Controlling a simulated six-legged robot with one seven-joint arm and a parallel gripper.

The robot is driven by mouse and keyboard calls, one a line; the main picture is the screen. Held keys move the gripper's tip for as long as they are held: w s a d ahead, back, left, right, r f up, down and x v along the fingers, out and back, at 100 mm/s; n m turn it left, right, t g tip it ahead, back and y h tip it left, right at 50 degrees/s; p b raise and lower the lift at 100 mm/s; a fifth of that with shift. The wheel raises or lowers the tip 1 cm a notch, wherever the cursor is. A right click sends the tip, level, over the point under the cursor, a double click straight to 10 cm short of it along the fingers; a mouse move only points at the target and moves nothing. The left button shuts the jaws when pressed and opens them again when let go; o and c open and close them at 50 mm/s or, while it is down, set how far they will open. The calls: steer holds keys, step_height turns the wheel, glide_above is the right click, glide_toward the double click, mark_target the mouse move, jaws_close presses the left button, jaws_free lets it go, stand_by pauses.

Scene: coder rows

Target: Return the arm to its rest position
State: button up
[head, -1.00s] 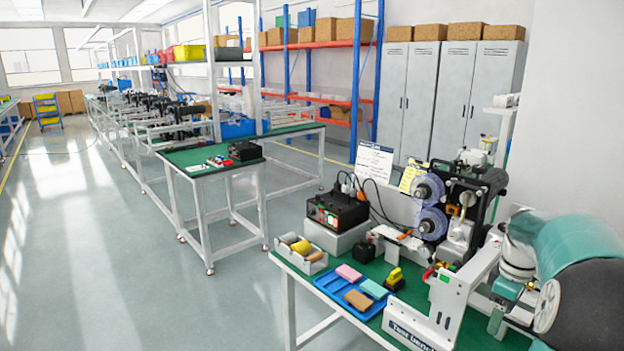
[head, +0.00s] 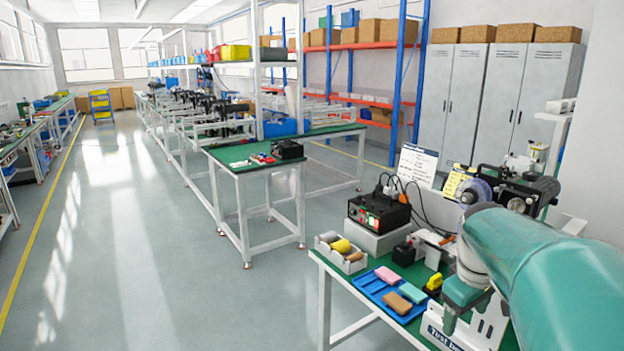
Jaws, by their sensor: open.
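My arm, a large teal tube with a pale joint, fills the lower right of the head view. My gripper (head: 466,312) hangs below that joint over the right-hand bench (head: 343,276), in front of the white machine frame (head: 440,332). Its jaws look open, with one teal finger visible on the left side. I see nothing held between them. The arm hides part of the machine and the bench's right end.
On the bench are a blue tray (head: 371,287) with coloured blocks, a parts bin (head: 327,240), a black control box (head: 378,212), a yellow-topped item (head: 433,283) and a reel machine (head: 476,190). Another green-topped bench (head: 235,157) stands further back. The floor (head: 150,260) at left is clear.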

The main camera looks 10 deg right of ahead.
steer(key=s+a+m+t, duration=0.1)
steer(key=s+a, duration=0.4)
steer(key=a, duration=0.6)
steer(key=s+a+m+t+y, duration=0.1)
steer(key=s+a, duration=0.4)
steer(key=a, duration=0.6)
steer(key=shift+s+f+m+t+y, duration=0.3)
steer(key=shift+m+t, duration=0.3)
steer(key=shift+t, duration=0.5)
